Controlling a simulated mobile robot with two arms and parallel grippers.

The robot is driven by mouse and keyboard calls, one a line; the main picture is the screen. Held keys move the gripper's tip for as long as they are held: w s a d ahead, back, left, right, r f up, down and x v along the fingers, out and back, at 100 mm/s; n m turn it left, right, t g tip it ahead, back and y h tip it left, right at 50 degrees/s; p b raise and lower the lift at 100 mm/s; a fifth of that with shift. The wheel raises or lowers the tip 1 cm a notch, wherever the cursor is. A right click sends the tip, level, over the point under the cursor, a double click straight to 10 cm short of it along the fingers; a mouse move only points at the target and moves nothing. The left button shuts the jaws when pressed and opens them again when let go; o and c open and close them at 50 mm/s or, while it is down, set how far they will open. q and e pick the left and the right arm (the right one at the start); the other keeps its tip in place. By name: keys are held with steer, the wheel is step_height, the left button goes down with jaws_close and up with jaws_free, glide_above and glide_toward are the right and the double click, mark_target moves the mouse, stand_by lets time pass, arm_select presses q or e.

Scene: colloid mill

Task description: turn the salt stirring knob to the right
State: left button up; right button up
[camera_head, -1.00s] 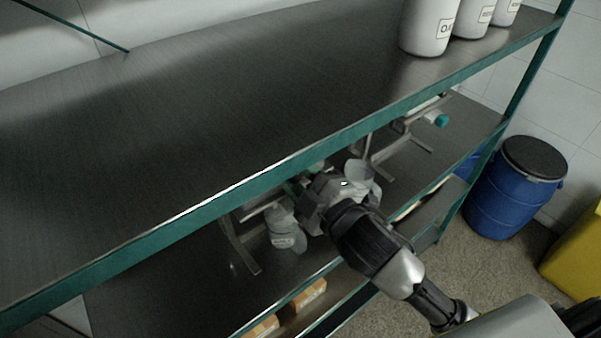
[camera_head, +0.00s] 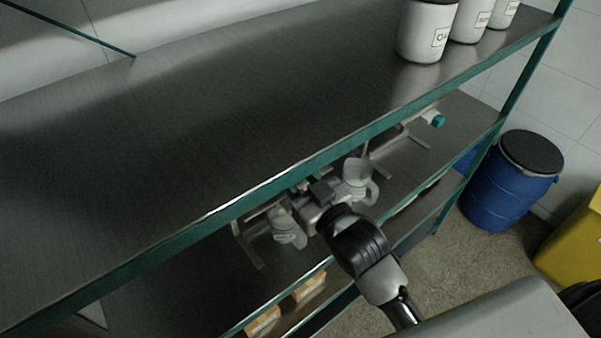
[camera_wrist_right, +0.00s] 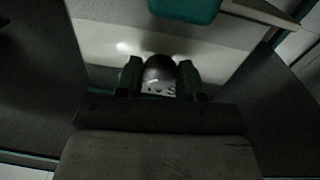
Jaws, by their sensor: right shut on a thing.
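A small round grey knob (camera_wrist_right: 158,72) sits between the two fingers of my right gripper (camera_wrist_right: 158,78) in the right wrist view. The fingers are shut on it from both sides. No label shows on the knob. In the head view my right gripper (camera_head: 305,188) reaches under the upper shelf to the front of the stirring apparatus. The knob itself is hidden there by the gripper and the shelf edge. My left gripper is not in view.
The upper shelf's green edge (camera_head: 270,186) lies close above. A teal knob (camera_head: 438,120) shows farther right. White containers (camera_head: 425,32) stand on top; a blue barrel (camera_head: 508,185) is at right.

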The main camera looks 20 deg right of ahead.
steer(key=m+p, duration=0.1)
steer(key=m, duration=0.1)
steer(key=shift+m, duration=2)
steer(key=o, duration=0.9)
